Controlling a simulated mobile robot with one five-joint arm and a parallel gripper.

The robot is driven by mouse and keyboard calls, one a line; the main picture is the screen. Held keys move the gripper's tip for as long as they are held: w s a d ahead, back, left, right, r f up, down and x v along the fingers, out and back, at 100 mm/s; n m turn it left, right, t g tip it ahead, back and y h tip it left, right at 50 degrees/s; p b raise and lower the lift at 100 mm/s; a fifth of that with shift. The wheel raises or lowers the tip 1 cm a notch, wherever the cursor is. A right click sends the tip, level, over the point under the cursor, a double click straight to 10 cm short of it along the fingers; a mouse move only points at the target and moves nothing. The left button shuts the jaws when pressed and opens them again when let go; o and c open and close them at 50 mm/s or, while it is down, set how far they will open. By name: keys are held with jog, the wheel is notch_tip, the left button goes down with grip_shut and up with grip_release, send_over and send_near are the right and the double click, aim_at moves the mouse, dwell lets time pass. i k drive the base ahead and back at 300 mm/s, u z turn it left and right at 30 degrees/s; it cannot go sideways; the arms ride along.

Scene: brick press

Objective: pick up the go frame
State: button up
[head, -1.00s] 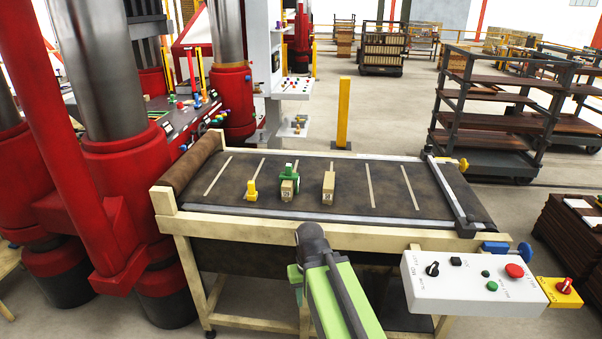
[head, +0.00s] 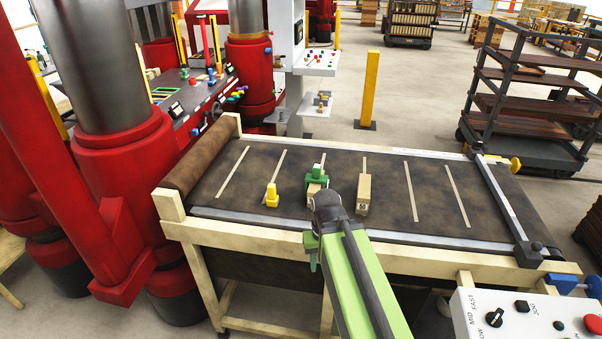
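Small thin-edged rectangles in green and yellow (head: 163,92) lie on the red press's dark console at the left. They look like frames, but they are small, and I cannot tell whether one is the go frame. My green arm (head: 356,285) reaches up from the bottom middle, and its dark joint (head: 328,205) is in front of the belt's near edge.
The dark belt table (head: 225,190) carries a yellow piece (head: 272,195), a green piece (head: 318,178) and a wooden block (head: 363,193). A white control box (head: 520,315) is at the lower right. A yellow post (head: 371,88) stands behind the belt. A dark shelf cart (head: 525,152) is at the right.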

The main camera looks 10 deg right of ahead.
aim_at(316, 176)
jog(key=u, duration=0.55)
jog(key=i, duration=0.75)
jog(key=u, duration=0.55)
